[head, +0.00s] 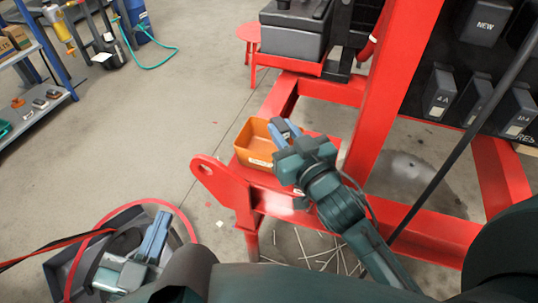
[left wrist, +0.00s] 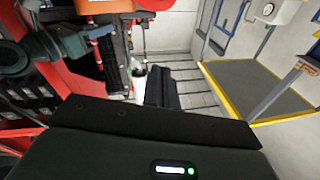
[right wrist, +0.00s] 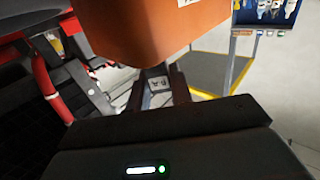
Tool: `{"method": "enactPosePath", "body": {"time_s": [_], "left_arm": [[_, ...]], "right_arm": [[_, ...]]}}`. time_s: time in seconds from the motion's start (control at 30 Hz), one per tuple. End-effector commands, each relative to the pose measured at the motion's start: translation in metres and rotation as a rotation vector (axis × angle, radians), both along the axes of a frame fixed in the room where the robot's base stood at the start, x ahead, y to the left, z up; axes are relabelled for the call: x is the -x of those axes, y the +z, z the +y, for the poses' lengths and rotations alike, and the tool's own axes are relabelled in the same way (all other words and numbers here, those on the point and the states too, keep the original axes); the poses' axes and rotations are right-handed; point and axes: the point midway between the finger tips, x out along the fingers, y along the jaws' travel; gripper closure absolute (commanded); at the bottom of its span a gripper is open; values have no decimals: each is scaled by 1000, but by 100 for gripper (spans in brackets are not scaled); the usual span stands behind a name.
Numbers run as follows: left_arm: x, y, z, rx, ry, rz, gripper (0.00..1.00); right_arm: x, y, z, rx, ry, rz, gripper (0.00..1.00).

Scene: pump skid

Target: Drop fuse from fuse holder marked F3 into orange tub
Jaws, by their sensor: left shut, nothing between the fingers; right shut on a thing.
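The orange tub (head: 246,133) sits on the red frame's ledge, with a pale label on its front. It also shows large in the right wrist view (right wrist: 150,28). My right gripper (head: 281,130) is over the tub's right side, shut on a small grey-white thing, likely the fuse (right wrist: 159,84), mostly hidden by the fingers. I cannot tell how high above the tub floor it is. My left gripper (head: 156,232) is shut and empty at lower left. It also shows in the left wrist view (left wrist: 161,88). No F3 marking is readable.
A dark panel at right carries several grey fuse holders (head: 440,92) and a box marked NEW (head: 486,22). A red upright (head: 395,80) stands right of my right gripper. A black container (head: 65,270) with a red hoop lies near my left gripper.

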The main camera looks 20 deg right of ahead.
Motion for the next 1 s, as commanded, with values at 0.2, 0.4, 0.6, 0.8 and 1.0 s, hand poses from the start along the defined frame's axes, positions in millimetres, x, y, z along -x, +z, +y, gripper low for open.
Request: {"method": "enactPosePath", "body": {"time_s": [0.2, 0.4, 0.6, 0.8, 1.0], "left_arm": [[-1, -1, -3, 39, -16, -24, 100], [-1, 2, -3, 44, -18, -25, 100], [-1, 2, -3, 44, -18, -25, 100], [-2, 1, -3, 43, -17, -25, 100], [-2, 1, -3, 43, -17, -25, 100]], "right_arm": [[0, -15, 0, 1, 0, -2, 100], [0, -14, 0, 1, 0, -2, 100], [0, -14, 0, 1, 0, -1, 70], [0, -14, 0, 1, 0, -1, 53], [0, -14, 0, 1, 0, 0, 53]]}}
